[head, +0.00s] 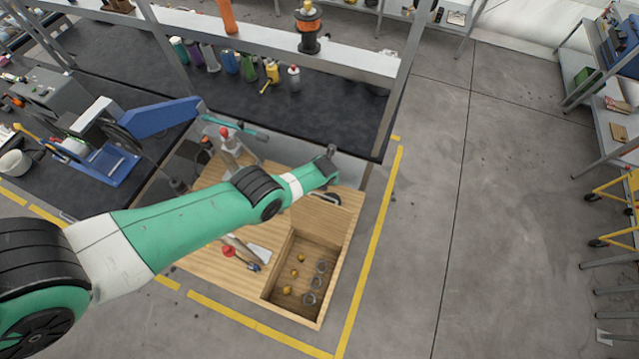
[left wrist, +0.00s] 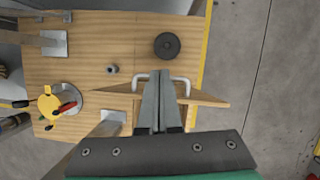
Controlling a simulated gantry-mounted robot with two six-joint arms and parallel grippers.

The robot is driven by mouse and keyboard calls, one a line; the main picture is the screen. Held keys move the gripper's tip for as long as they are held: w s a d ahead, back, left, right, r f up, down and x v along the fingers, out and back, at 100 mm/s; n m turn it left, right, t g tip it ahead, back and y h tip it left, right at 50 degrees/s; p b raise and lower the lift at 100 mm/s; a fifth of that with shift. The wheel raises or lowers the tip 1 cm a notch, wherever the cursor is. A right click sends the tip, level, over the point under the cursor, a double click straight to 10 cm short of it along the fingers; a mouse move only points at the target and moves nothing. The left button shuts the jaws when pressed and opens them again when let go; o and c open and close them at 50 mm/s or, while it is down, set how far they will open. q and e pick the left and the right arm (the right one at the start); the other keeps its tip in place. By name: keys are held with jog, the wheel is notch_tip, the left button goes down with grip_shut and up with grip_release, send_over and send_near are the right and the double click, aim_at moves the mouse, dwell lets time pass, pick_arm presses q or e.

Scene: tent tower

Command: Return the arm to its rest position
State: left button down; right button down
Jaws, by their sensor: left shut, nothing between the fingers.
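My left arm reaches in from the left in the head view, over a wooden workbench top (head: 215,170). My left gripper (left wrist: 160,76) shows in the left wrist view with its fingers together and nothing between them. In that view a pale metal handle (left wrist: 187,82) on a wooden panel (left wrist: 212,98) lies just beyond and around the fingers. I cannot tell whether they touch. In the head view the panel (head: 322,215) stands at the far edge of an open wooden compartment. My right gripper is not in view.
The compartment (head: 270,290) holds several gold round pieces (head: 287,291) and grey rings (head: 309,298). A shelf (head: 270,50) with bottles stands beyond. A dark round disc (left wrist: 167,46) and a yellow-topped can (left wrist: 48,103) sit nearby. Open floor (head: 480,200) lies to the right.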

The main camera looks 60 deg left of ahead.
pick_arm(q)
jog(key=shift+s+d+g, duration=0.3)
jog(key=shift+s+d, duration=0.2)
jog(key=shift+d, duration=0.2)
